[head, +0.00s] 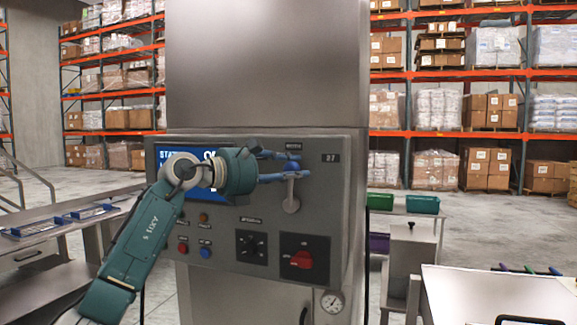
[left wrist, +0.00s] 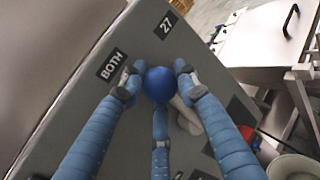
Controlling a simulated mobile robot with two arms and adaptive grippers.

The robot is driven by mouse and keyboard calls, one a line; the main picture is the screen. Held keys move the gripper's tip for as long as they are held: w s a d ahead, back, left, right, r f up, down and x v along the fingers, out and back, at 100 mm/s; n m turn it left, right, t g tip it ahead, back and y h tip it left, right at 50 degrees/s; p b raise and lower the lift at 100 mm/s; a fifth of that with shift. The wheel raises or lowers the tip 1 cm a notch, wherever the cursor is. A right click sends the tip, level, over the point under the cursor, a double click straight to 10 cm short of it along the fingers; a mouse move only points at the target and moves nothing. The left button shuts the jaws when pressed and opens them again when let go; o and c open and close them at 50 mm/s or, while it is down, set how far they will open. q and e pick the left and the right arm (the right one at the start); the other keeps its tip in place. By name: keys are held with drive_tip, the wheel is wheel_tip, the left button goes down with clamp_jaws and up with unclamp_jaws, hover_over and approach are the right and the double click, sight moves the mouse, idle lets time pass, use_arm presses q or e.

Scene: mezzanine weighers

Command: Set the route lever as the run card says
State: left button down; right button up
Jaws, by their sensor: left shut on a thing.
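The route lever (head: 291,190) is on the right of the grey control panel (head: 325,215) and stands upright from its pivot. My left gripper (head: 285,167) reaches across the panel from the left, its blue fingers closed around the top of the lever. In the left wrist view the lever's blue ball knob (left wrist: 159,84) sits between the fingers, with the pale lever arm (left wrist: 187,118) behind it. My right gripper is not in view. I cannot see a readable run card.
The panel has a blue status screen (head: 200,180), partly covered by my left arm, a red button (head: 183,248), a blue button (head: 205,253), a black dial (head: 251,246) and a red rotary switch (head: 303,260). A white table (head: 490,295) stands at the right.

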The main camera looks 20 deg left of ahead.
use_arm(q)
drive_tip(key=shift+d+f+m+g+y+p, duration=0.1)
drive_tip(key=shift+d+m+g+y+p, duration=0.25)
drive_tip(key=shift+d+m+p, duration=0.3)
drive_tip(key=shift+d+f+m+y+p, duration=0.3)
drive_tip(key=shift+d+m+p, duration=0.2)
drive_tip(key=shift+p, duration=0.25)
drive_tip(key=shift+d+f+m+g+y+p, duration=0.25)
drive_tip(key=shift+d+m+g+y+p, duration=0.1)
drive_tip(key=shift+d, duration=0.1)
drive_tip(key=shift+d+f+m+g+y+p, duration=0.2)
drive_tip(key=shift+d+f+m+y+p, duration=0.1)
drive_tip(key=shift+d, duration=0.1)
drive_tip(key=shift+d+f, duration=0.1)
drive_tip(key=shift+d, duration=0.1)
drive_tip(key=shift+f+y, duration=0.1)
drive_tip(key=shift+y, duration=0.2)
drive_tip(key=shift+f, duration=0.1)
drive_tip(key=c, duration=1.6)
unclamp_jaws()
drive_tip(key=shift+s, duration=0.1)
drive_tip(key=shift+o, duration=0.2)
drive_tip(key=shift+r, duration=0.2)
